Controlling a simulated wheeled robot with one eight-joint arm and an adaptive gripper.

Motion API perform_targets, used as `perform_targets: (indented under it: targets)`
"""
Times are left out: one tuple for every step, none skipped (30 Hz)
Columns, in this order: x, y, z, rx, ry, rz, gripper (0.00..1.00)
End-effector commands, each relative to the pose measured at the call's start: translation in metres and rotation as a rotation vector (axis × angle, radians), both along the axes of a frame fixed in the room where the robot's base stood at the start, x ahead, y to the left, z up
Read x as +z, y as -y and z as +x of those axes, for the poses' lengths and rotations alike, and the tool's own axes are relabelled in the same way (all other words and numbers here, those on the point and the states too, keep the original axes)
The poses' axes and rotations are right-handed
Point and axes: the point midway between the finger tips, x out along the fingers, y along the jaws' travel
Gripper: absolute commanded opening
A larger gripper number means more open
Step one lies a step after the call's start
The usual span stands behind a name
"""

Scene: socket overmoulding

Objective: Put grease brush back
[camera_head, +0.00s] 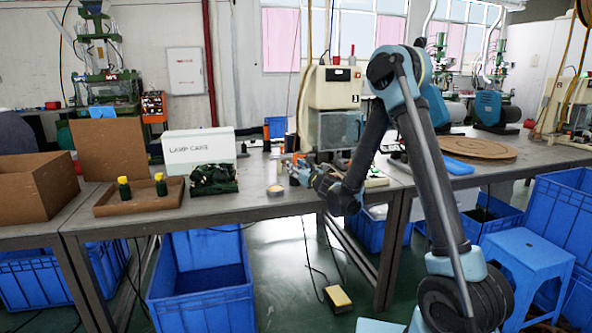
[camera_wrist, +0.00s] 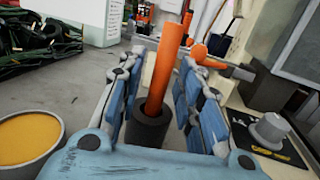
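The grease brush shows in the wrist view as an orange handle (camera_wrist: 166,62) leaning slightly right. Its lower end is inside a dark round holder (camera_wrist: 150,126); the bristles are hidden. My gripper (camera_wrist: 166,62) has its two blue-padded fingers on either side of the handle, with gaps visible on both sides, so it looks open. In the head view my gripper (camera_head: 303,172) is low over the bench, and the brush is too small to tell there. A round tin of orange-yellow grease (camera_wrist: 24,138) is left of the gripper; it also shows in the head view (camera_head: 275,191).
Dark green cables (camera_head: 213,180) and a white box (camera_head: 198,150) stand to the left on the bench (camera_head: 240,206). A wooden tray (camera_head: 138,203) holds green-yellow parts. A machine (camera_head: 335,105) stands behind my gripper. A black plate with a grey knob (camera_wrist: 270,130) is at the right.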

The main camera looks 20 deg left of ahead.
Motion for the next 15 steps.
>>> perform_targets:
  targets:
    - [0.0, 0.0, 0.0, 0.0, 0.0, 0.0, 0.33]
    - [0.0, 0.0, 0.0, 0.0, 0.0, 0.0, 0.33]
    - [0.0, 0.0, 0.0, 0.0, 0.0, 0.0, 0.33]
    - [0.0, 0.0, 0.0, 0.0, 0.0, 0.0, 0.33]
    - [0.0, 0.0, 0.0, 0.0, 0.0, 0.0, 0.33]
    - [0.001, 0.0, 0.0, 0.0, 0.0, 0.0, 0.33]
    - [0.002, 0.0, 0.0, 0.0, 0.0, 0.0, 0.33]
    - [0.002, 0.001, 0.0, 0.0, 0.0, 0.0, 0.33]
    - [0.002, 0.003, -0.003, -0.001, 0.0, 0.0, 0.33]
    - [0.002, 0.006, -0.005, -0.001, 0.0, 0.0, 0.33]
    - [0.001, 0.008, -0.007, -0.001, 0.001, -0.001, 0.33]
    - [0.001, 0.013, -0.011, -0.001, 0.001, -0.001, 0.33]
    - [0.001, 0.016, -0.014, -0.001, 0.001, -0.001, 0.33]
    - [0.001, 0.02, -0.018, -0.001, 0.001, -0.001, 0.33]
    - [0.0, 0.026, -0.023, -0.002, 0.001, -0.001, 0.33]
